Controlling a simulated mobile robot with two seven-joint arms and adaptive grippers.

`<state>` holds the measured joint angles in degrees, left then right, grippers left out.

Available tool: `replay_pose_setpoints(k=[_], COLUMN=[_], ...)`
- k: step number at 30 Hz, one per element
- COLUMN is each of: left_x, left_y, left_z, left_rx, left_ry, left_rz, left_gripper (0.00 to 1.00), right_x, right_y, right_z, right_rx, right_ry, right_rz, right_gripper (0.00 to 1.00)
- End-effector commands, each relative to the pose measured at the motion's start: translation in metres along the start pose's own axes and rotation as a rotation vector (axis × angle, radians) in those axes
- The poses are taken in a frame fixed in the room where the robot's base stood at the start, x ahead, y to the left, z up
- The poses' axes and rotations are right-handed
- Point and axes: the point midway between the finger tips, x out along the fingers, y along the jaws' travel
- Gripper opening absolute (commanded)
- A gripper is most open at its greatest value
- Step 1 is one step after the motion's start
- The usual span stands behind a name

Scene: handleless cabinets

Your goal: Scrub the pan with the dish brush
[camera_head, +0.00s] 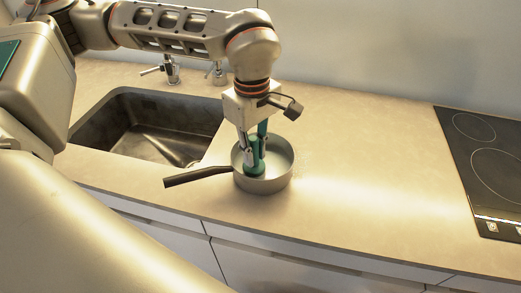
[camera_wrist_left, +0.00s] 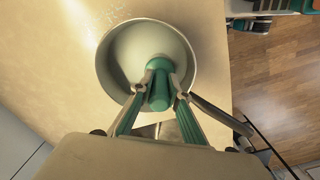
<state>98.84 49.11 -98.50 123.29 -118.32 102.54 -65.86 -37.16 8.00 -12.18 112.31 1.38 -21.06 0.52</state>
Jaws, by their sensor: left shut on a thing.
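The pan (camera_head: 276,184) stands on the counter just right of the sink, with its dark handle (camera_head: 198,177) pointing left. In the left wrist view the pan (camera_wrist_left: 118,52) looks pale inside. My left gripper (camera_head: 255,156) points down over the pan and is shut on the green dish brush (camera_head: 256,168). The brush is inside the pan; whether it touches the bottom is hard to tell. In the left wrist view the brush (camera_wrist_left: 159,85) sits between the two fingertips (camera_wrist_left: 160,90). My right gripper does not show.
A dark sink (camera_head: 110,112) is set in the counter at left, with a faucet (camera_head: 171,70) behind it. A black cooktop (camera_head: 488,165) lies at far right. The counter between pan and cooktop (camera_head: 375,165) is clear. Pale drawers are below the front edge.

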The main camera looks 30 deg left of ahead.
Motion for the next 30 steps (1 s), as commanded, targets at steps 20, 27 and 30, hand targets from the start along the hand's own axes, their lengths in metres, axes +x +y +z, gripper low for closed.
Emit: replay_pose_setpoints(k=[20,27,30], left_x=[0.001,0.000,-0.001], left_y=[0.025,0.021,0.016], left_z=[0.029,0.025,0.019], left_rx=[0.001,-0.002,-0.001], left_ry=[0.000,0.000,0.000], left_rz=[-0.007,-0.006,-0.006], left_gripper=[0.00,0.00,0.00], right_x=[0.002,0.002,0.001], right_y=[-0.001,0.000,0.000], right_z=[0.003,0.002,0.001], right_rx=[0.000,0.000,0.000], right_ry=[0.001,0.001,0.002], right_rz=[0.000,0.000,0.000], right_gripper=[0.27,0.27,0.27])
